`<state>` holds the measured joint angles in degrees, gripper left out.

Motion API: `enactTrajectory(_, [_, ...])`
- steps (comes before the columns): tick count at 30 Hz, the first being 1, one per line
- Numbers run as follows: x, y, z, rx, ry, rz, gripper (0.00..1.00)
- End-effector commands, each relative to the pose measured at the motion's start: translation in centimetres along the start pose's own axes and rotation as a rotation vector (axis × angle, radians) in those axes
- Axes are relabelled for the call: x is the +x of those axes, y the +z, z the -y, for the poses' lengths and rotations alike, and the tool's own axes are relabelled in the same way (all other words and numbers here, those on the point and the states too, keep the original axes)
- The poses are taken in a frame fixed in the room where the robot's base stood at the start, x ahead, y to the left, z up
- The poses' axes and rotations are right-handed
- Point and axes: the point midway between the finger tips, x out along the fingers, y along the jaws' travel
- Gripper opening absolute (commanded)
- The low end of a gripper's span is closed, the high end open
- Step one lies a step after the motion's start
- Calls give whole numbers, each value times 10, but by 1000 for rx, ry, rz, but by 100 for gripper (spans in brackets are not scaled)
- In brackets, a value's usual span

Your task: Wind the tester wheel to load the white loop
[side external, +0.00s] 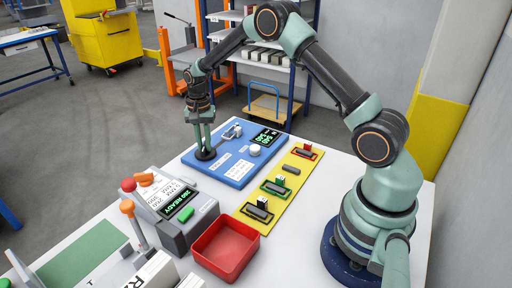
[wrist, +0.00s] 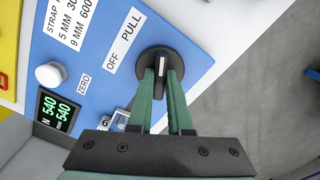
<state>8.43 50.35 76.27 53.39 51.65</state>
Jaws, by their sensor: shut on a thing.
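The blue tester (side external: 213,171) lies flat on the white table. Its black wheel (wrist: 147,72) sits at the corner marked OFF and PULL. My gripper (side external: 205,152) points down over the wheel, and in the wrist view its green fingers (wrist: 161,88) are shut on the wheel's raised grip, which has a white mark. A small pale and metal piece (side external: 232,131), perhaps the holder with the white loop, stands on the tester; in the wrist view it is partly hidden behind my gripper. The tester's display (wrist: 60,115) shows 540 twice in green.
A white ZERO button (wrist: 48,75) is on the tester. A yellow board (side external: 290,182) with outlined places lies beside it. A grey machine (side external: 190,219) reading 200 READY and a red tray (side external: 226,246) stand in front.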

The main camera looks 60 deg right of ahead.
Motion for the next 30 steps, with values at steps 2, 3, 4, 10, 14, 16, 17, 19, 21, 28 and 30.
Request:
enactTrajectory(2, [-2, 0, 1, 30, -2, -1, 0])
enactTrajectory(3, [-2, 0, 1, 43, -2, -1, 0])
enactTrajectory(4, [-2, 0, 1, 51, -2, -1, 0])
enactTrajectory(10, [-2, -1, 1, 83, -2, -1, 0])
enactTrajectory(14, [-2, -1, 0, 88, -2, -1, 0])
enactTrajectory(16, [-3, -1, 0, 88, -2, -1, 0])
enactTrajectory(17, [-3, -1, 0, 88, -2, -1, 0])
enactTrajectory(19, [-3, -1, 0, 87, -2, -1, 0])
enactTrajectory(21, [-3, -1, 0, 87, -2, -1, 0])
enactTrajectory(28, [-2, -1, 0, 86, -1, -1, 48])
enactTrajectory(30, [-1, 0, 0, 86, -1, -1, 48])
